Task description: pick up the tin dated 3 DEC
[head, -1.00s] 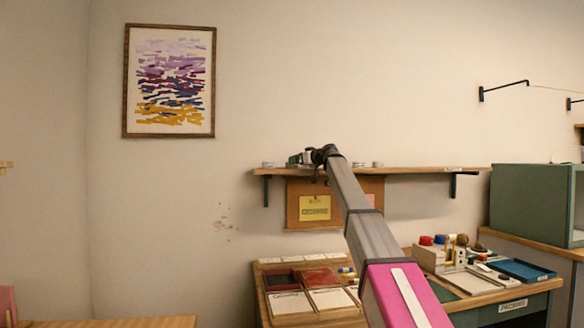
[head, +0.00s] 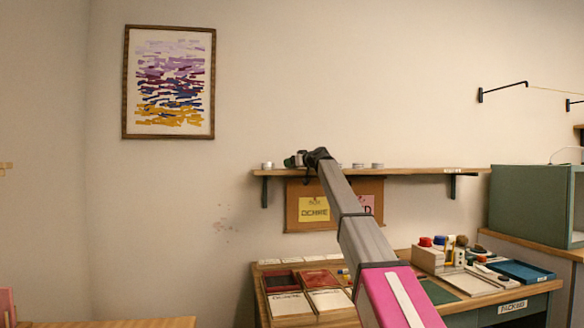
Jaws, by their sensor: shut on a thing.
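Several small pale tins stand along the wall shelf (head: 425,170). One tin (head: 266,166) is left of my gripper, and two more, a tin (head: 358,166) and another tin (head: 377,166), stand to the right. My gripper (head: 303,160) is at the shelf, just above its board, between these tins. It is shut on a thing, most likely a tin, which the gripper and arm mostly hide. The dates on the tins are too small to read, so I cannot tell which is 3 DEC.
A pinboard (head: 292,218) with a yellow note hangs below the shelf. The worktable (head: 490,300) below carries trays, cards, bottles and a blue tray (head: 519,271). A green cabinet (head: 535,205) stands at the right.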

